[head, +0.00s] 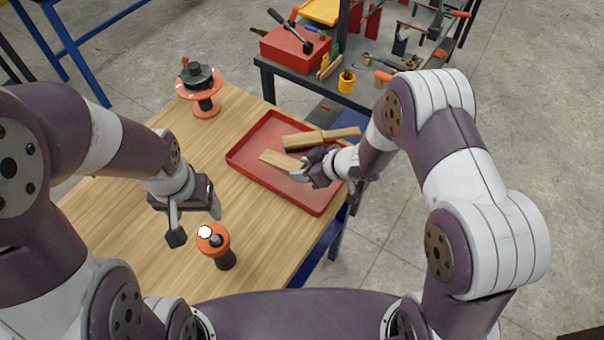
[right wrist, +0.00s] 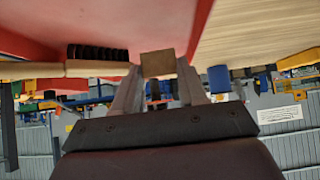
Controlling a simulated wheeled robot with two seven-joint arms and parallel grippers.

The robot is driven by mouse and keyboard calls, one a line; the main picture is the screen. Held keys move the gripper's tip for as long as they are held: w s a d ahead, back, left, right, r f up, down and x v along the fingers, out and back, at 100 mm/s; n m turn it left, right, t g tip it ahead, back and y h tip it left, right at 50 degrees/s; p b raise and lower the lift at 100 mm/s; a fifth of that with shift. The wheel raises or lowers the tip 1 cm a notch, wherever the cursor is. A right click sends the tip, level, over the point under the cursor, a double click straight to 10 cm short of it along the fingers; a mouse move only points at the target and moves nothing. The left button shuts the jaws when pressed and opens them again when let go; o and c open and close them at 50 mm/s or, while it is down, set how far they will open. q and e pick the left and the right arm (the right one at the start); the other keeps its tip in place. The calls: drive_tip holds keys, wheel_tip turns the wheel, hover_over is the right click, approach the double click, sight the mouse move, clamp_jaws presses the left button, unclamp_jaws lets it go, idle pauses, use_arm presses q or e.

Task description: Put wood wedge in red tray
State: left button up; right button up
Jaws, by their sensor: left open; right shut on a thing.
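The red tray (head: 248,172) lies on the wooden table, and its red surface also fills the upper left of the right wrist view (right wrist: 70,25). My right gripper (head: 303,170) is over the tray, shut on the wood wedge (head: 280,160), a pale wooden piece. The wedge's end shows between the fingers in the right wrist view (right wrist: 158,64). I cannot tell whether the wedge touches the tray floor. My left gripper (head: 194,222) is open and empty above the table, left of the tray.
A wooden-handled brush (head: 325,136) with dark bristles lies in the tray beside the wedge. An orange-topped dark tool (head: 215,243) stands near the table's front, and an orange spool-like thing (head: 205,92) at the back. A dark bench (head: 345,92) with a red toolbox (head: 296,47) stands behind.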

sight(303, 185)
drive_tip(key=shift+w+a+f, duration=0.1)
drive_tip(key=shift+w+f, duration=0.05)
drive_tip(key=shift+f, duration=0.95)
drive_tip(key=shift+w+a+f, duration=0.1)
drive_tip(key=shift+f, duration=1)
drive_tip(key=shift+f, duration=0.2)
drive_tip(key=o, duration=1)
drive_tip(key=shift+o, duration=0.2)
drive_tip(key=shift+s+d+r, duration=0.1)
drive_tip(key=shift+d+r, duration=0.1)
drive_tip(key=shift+r, duration=0.25)
drive_tip(key=s+d+r+m+h, duration=0.2)
drive_tip(key=d+r+h, duration=0.1)
drive_tip(key=d+r, duration=0.35)
drive_tip(key=s+d+r+m+h, duration=0.2)
drive_tip(key=d+r+h, duration=0.1)
drive_tip(key=d+r, duration=0.4)
drive_tip(key=s+d+r+m+g, duration=0.1)
drive_tip(key=s+r+m+g, duration=0.1)
drive_tip(key=s, duration=0.4)
drive_tip(key=s+d+r+m+g+h, duration=0.1)
drive_tip(key=s+r+m+g, duration=0.1)
drive_tip(key=s+m, duration=0.2)
drive_tip(key=s, duration=0.3)
drive_tip(key=shift+s+m+p, duration=0.15)
drive_tip(key=shift+m+p, duration=0.15)
drive_tip(key=shift+p, duration=0.05)
